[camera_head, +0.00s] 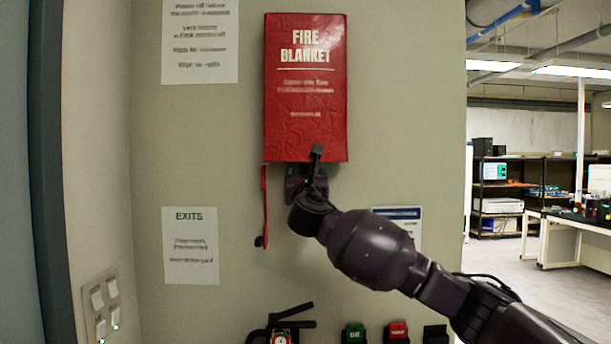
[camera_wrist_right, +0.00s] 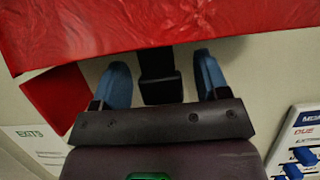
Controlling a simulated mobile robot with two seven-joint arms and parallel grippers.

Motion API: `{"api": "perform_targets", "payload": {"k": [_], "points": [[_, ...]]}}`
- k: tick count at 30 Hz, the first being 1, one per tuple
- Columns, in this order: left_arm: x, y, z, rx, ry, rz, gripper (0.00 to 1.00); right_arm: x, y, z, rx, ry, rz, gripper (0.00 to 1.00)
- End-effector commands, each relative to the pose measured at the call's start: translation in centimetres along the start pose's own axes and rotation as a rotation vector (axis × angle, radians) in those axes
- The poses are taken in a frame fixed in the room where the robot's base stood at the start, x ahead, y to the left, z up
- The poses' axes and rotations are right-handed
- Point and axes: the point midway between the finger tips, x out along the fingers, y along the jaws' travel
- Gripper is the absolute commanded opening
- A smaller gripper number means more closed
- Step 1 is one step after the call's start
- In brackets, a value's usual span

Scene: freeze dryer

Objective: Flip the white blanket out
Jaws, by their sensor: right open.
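A red pouch (camera_head: 306,100) lettered "FIRE BLANKET" hangs on the wall, and its lower part shows at the top of the right wrist view (camera_wrist_right: 190,22). No white blanket shows. A red strap (camera_head: 264,200) with a dark end hangs below the pouch's lower left corner. My right gripper (camera_head: 311,172) is at the pouch's lower edge, right of that strap. In the right wrist view, its blue-tipped fingers (camera_wrist_right: 162,78) are apart, with a dark block (camera_wrist_right: 160,75) between them. I cannot tell whether they touch it. My left gripper is out of view.
Paper notices, including an exits sign (camera_head: 190,245), are on the wall. A fire extinguisher (camera_head: 281,330) and small red and green boxes (camera_head: 397,331) are low down. Switches (camera_head: 103,305) are at lower left. A lab room with shelves and tables (camera_head: 560,240) opens at right.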

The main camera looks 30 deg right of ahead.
Motion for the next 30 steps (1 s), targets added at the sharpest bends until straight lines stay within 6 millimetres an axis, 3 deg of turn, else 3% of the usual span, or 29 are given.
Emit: {"api": "perform_targets", "payload": {"k": [11,24,27,30], "points": [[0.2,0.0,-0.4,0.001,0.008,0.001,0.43,0.4,0.0,-0.1,0.0,0.0,0.0,0.68],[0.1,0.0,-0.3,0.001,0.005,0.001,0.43,0.4,0.0,0.0,0.0,0.0,-0.001,0.01],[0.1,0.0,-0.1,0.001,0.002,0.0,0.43,0.3,0.0,-0.3,-0.001,0.001,-0.001,0.0],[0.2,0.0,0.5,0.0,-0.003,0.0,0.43,-0.3,0.0,-1.8,-0.002,0.002,0.0,0.0]]}}
